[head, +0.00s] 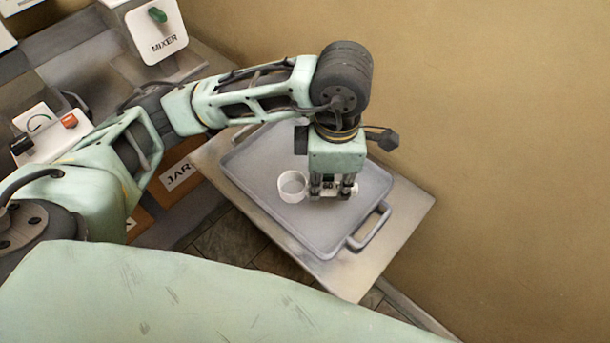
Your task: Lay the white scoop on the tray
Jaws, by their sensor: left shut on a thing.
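The white scoop (291,186) is at my left gripper (332,194), over the middle of the grey tray (350,240). Its round cup shows to the left of the fingers, and its handle is mostly hidden by the gripper. My left gripper points down and is shut on the scoop. I cannot tell whether the scoop touches the tray floor. The tray has a raised rim and a handle at its lower right. My right gripper is not in view.
The tray lies on a pale metal table (405,236) beside a tan wall. At the left stand a box labelled MIXER (160,38), a panel with a red knob (55,135) and a front labelled JAR (180,177). The rest of the tray floor that shows is clear.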

